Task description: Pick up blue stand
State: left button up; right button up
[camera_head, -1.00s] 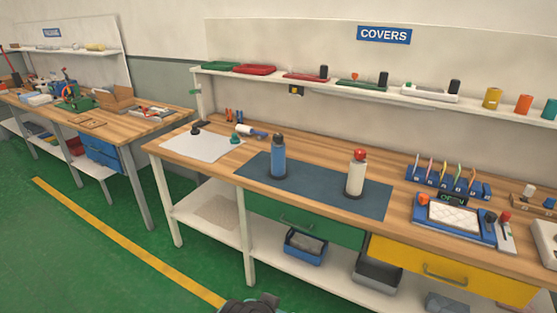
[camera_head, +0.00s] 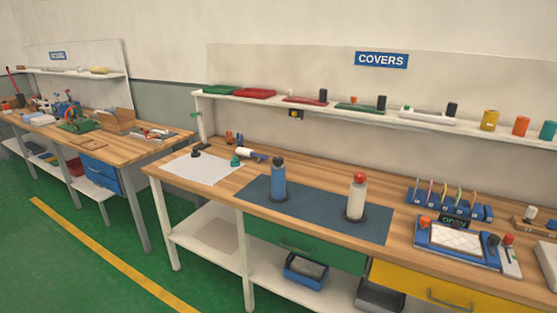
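A blue stand (camera_head: 422,195) with several thin, colored upright pieces stands at the right of the workbench in the head view, behind a blue tray (camera_head: 428,238) holding a pale quilted pad (camera_head: 456,239). A blue bottle-like object (camera_head: 278,182) with a dark top and dark base stands upright on the dark blue mat (camera_head: 318,208). A white bottle-like object (camera_head: 356,198) with a red top stands on the same mat. Neither gripper shows in this view.
A shelf (camera_head: 330,107) with colored covers and cylinders runs along the wall above the bench. A green drawer (camera_head: 300,246) and yellow drawer (camera_head: 425,290) sit under the benchtop. A second bench (camera_head: 130,148) stands left, with green floor in front.

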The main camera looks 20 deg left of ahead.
aim_at(277, 194)
jog(key=i+j, duration=0.25)
jog(key=j, duration=0.15)
jog(key=i+j, duration=0.25)
jog(key=j, duration=0.15)
jog(key=i+j, duration=0.25)
jog(key=j, duration=0.15)
jog(key=i+j+z, duration=0.1)
jog(key=i+j, duration=0.15)
jog(key=j, duration=0.15)
